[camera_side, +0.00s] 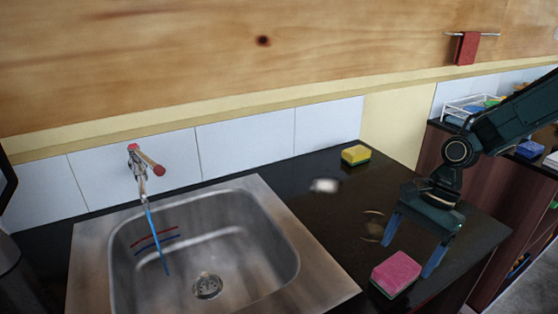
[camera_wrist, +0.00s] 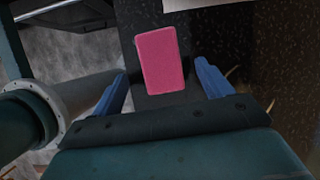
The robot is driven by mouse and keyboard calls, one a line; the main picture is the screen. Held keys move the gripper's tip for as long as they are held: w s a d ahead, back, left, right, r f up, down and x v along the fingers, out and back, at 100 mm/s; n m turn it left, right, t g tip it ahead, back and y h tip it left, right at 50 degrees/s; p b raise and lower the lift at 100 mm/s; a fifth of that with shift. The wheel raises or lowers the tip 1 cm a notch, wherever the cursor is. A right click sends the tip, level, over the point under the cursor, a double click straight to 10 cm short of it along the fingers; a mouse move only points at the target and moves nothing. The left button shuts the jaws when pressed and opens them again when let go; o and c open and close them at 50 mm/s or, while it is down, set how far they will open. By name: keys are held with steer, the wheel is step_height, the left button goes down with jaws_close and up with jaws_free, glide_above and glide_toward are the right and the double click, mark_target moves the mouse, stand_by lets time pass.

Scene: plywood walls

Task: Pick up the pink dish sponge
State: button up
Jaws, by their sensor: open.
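The pink dish sponge (camera_side: 396,272) lies on the dark countertop near its front edge, right of the sink. In the wrist view the sponge (camera_wrist: 160,59) shows as a pink block ahead of the jaws, roughly centred between them. My gripper (camera_side: 410,259) has blue fingers spread apart and pointing down. In the side view the sponge appears between and just in front of the fingertips. In the wrist view the gripper (camera_wrist: 163,82) is open with nothing between the fingers. I cannot tell the exact height of the fingertips above the counter.
A steel sink (camera_side: 292,290) with a tap (camera_side: 145,165) is on the left. A yellow and green sponge (camera_side: 356,154) lies at the back of the counter. A small white item (camera_side: 325,185) is on the counter. A red cloth (camera_side: 467,48) hangs on a wall rail.

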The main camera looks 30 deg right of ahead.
mark_target(399, 267)
steer(key=shift+x, duration=2.6)
steer(key=c, duration=1.1)
